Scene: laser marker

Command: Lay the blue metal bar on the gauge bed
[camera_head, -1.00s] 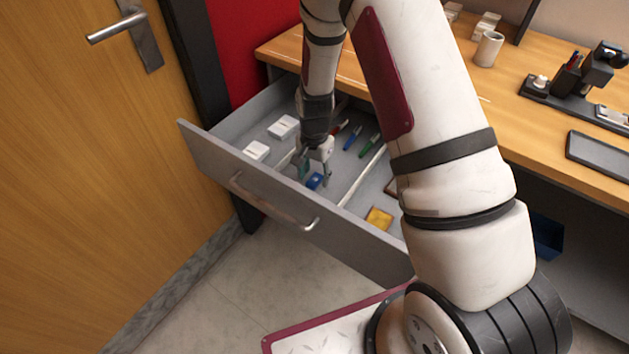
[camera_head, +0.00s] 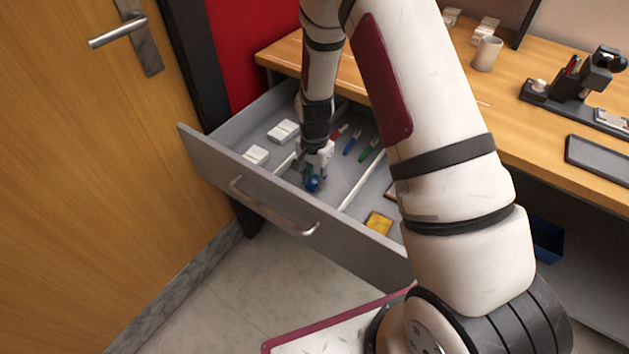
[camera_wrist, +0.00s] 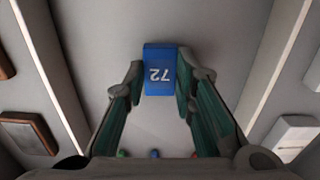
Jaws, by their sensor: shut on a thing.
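The blue metal bar (camera_wrist: 160,68) shows in the wrist view between my fingertips, with the number 72 upside down on its face. My gripper (camera_wrist: 160,82) is shut on it, one finger against each side. In the head view my gripper (camera_head: 314,176) is down inside the open drawer's middle compartment, with the blue bar (camera_head: 313,184) at its tips. I cannot tell whether the bar touches the drawer floor. I cannot make out the gauge bed for certain; a dark device (camera_head: 580,80) with a flat base stands on the desk at the right.
The open drawer (camera_head: 270,205) has white dividers (camera_head: 362,180). White boxes (camera_head: 283,131) lie in its left part, red, blue and green pens (camera_head: 352,142) behind my gripper, and a yellow block (camera_head: 379,222) at right. A cup (camera_head: 487,53) and a dark flat pad (camera_head: 598,158) are on the desk.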

